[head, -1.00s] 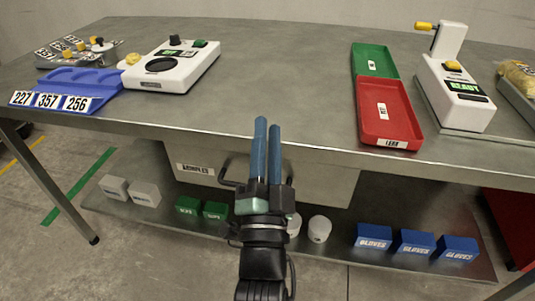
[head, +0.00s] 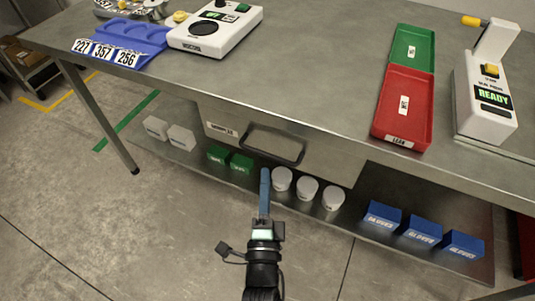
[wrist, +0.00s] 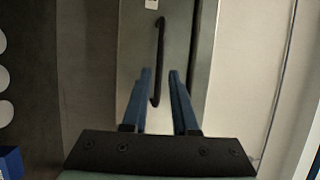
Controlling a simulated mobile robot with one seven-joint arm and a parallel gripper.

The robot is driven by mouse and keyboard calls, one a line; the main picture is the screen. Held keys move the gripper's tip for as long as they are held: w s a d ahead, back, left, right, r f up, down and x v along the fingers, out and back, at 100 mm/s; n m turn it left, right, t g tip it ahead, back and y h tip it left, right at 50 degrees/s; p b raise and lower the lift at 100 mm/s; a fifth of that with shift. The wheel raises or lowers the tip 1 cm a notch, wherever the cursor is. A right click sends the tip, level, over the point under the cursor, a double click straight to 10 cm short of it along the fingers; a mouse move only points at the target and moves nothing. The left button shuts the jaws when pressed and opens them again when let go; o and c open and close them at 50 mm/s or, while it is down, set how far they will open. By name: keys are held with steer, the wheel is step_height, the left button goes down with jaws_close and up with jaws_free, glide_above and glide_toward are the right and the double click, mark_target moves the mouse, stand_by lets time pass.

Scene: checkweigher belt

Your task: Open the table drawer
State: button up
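The drawer (head: 325,164) is a grey metal box under the tabletop and looks shut. Its front has a white label (head: 222,129) at the left and a dark bar handle (head: 272,147) near the middle. My gripper (head: 265,172) shows nearly edge-on in the head view, its blue fingertips just below and in front of the handle. In the wrist view the two blue fingers (wrist: 160,85) are apart and empty. There the handle (wrist: 160,45) runs upright ahead, its lower end appearing between the fingertips, nearer the left one. I cannot tell whether they touch.
The lower shelf holds several white round tubs (head: 307,189), green boxes (head: 230,160) and blue glove boxes (head: 421,232). Red (head: 403,105) and green (head: 412,48) trays and a machine marked READY (head: 484,90) stand on the tabletop. Floor at the front left is clear.

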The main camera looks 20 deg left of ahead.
mark_target(267, 155)
steer(key=b+x, duration=0.1)
steer(key=x, duration=0.6)
steer(key=shift+d, duration=0.1)
jaws_close()
stand_by(1.2)
